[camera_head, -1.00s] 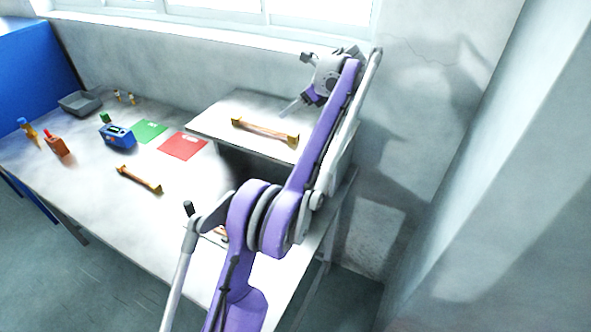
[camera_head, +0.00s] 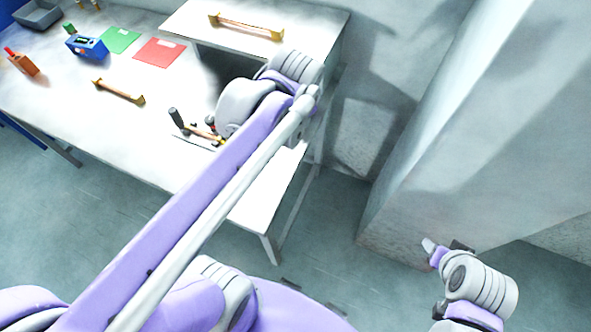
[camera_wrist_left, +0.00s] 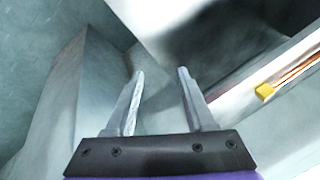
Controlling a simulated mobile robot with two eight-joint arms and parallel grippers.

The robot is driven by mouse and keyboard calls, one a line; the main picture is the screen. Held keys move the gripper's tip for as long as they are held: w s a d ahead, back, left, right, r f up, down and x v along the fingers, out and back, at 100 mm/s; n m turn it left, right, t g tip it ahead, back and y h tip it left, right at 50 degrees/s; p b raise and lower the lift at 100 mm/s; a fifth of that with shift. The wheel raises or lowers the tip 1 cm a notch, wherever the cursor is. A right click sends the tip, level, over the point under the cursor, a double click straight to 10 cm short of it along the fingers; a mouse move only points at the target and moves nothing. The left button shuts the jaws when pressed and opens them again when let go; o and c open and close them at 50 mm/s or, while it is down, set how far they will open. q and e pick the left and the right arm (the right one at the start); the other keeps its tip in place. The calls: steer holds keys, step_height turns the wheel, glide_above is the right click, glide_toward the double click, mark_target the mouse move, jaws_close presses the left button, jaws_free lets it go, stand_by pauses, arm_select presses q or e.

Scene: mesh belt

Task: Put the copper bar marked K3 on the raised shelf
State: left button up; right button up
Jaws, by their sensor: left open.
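A copper bar with brass-coloured ends (camera_head: 246,27) lies on the raised shelf (camera_head: 310,22). A second such bar (camera_head: 118,91) lies on the table, and a third (camera_head: 202,133) is mostly hidden by my left arm. No K3 mark is readable on any of them. My left gripper is hidden in the head view; in the left wrist view it (camera_wrist_left: 162,73) is open and empty. A bar with a yellow end (camera_wrist_left: 265,92) shows right of its fingers, apart from them. My right gripper (camera_head: 430,246) is at the lower right, away from the table, too small to judge.
A red mat (camera_head: 160,52), a green mat (camera_head: 120,40), a blue device (camera_head: 86,47), an orange bottle (camera_head: 24,64) and a grey tray (camera_head: 38,14) are on the table. A dark-handled item (camera_head: 177,118) is near the third bar. A wall stands at the right.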

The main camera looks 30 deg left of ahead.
arm_select(q)
steer(key=s+d+f+n+t+h, duration=0.1)
steer(key=s+d+f+n, duration=0.3)
steer(key=s+f, duration=0.5)
steer(key=shift+s+d+n+t+h, duration=0.3)
steer(key=shift+s+d+h, duration=0.2)
steer(key=shift+d+h, duration=0.15)
steer(key=shift+s+a+f, duration=0.1)
steer(key=shift+a, duration=0.05)
